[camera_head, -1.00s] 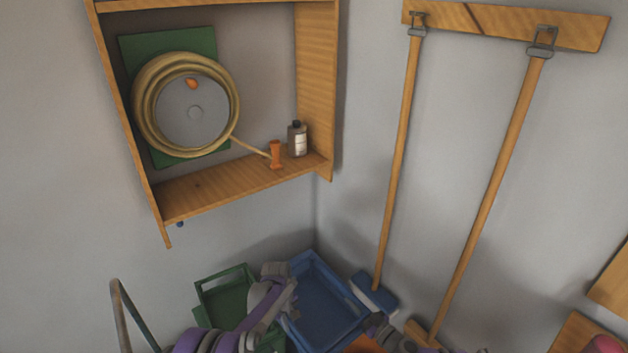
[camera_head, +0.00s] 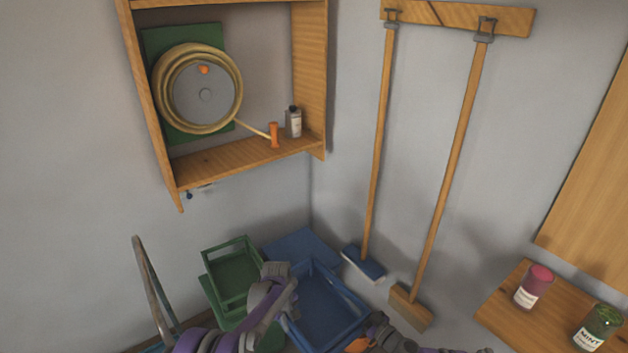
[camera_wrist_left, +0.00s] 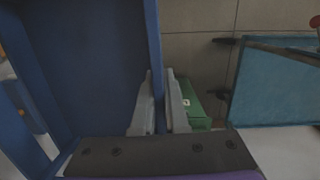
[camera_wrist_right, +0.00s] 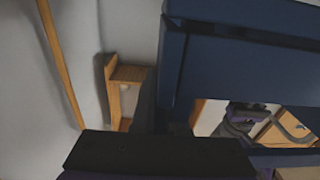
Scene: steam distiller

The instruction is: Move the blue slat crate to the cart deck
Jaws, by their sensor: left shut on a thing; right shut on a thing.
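The blue slat crate (camera_head: 345,308) is held between my two arms at the lower middle of the head view. My left gripper (camera_head: 290,286) is shut on its left wall; the left wrist view shows the blue wall (camera_wrist_left: 152,35) between the two fingers (camera_wrist_left: 158,100). My right gripper (camera_head: 372,330) is at its right side, partly hidden. In the right wrist view the crate's dark blue slats (camera_wrist_right: 245,70) fill the upper right, and that grip is in shadow. A teal flat panel (camera_wrist_left: 275,88), possibly the cart deck, lies right in the left wrist view.
A green crate (camera_head: 232,277) stands left of the blue crate. A flat blue surface (camera_head: 302,246) lies behind it in the corner. A blue brush (camera_head: 364,263) and a wooden-headed broom (camera_head: 410,307) hang right. A curved handle (camera_head: 153,285) rises at left. Jars stand on a shelf (camera_head: 508,304).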

